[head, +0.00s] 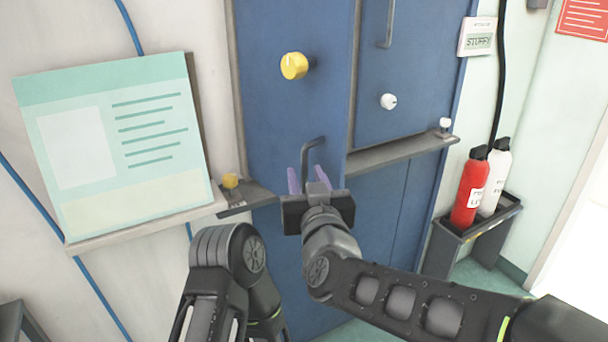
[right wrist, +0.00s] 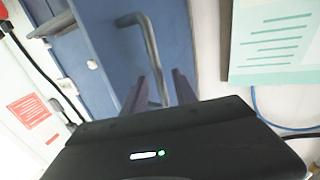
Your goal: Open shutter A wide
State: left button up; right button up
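A blue shutter with a yellow knob (head: 294,66) and a dark bent handle (head: 311,142) stands in front of me and looks closed. No letter A can be read on it. My right gripper (head: 307,180) is at this handle with its two purple fingers apart. In the right wrist view the handle (right wrist: 150,55) runs down between the fingertips (right wrist: 158,92); I cannot tell whether they touch it. My left arm is folded at the lower left of the head view, and its gripper does not show.
A second blue shutter (head: 405,70) with a white knob (head: 388,101) is to the right, above a grey ledge (head: 400,153). A green-and-white board (head: 110,140) is at the left. Red (head: 470,187) and white (head: 497,175) bottles stand in a rack (head: 484,232) at the right.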

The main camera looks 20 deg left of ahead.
jog(key=b+v, duration=0.1)
jog(key=v, duration=0.4)
jog(key=shift+s+d, duration=0.2)
jog(key=shift+s, duration=0.1)
jog(key=w+d+f+m+g+h, duration=0.15)
jog(key=d+f, duration=0.45)
jog(key=f, duration=0.7)
jog(key=w+d+f+m+g+h, duration=0.1)
jog(key=d+f+g+h, duration=0.15)
jog(key=d+f, duration=0.65)
jog(key=w+d+f+m+g+h, duration=0.1)
jog(key=d+f+g, duration=0.2)
jog(key=f, duration=1.3)
jog(key=s+d+f+m+g+h, duration=0.1)
jog(key=s+d+f+g, duration=0.1)
jog(key=s+d+f, duration=0.35)
jog(key=s+d+f+m+g, duration=0.25)
jog(key=s+f, duration=0.35)
jog(key=f, duration=0.3)
jog(key=s+d+f+m+g, duration=0.1)
jog(key=s+d+f+g, duration=0.2)
jog(key=s, duration=0.9)
notch_tip(320, 180, down, 2)
jog(key=shift+d+f+m, duration=0.1)
jog(key=shift+d+m, duration=0.05)
jog(key=shift+m, duration=0.15)
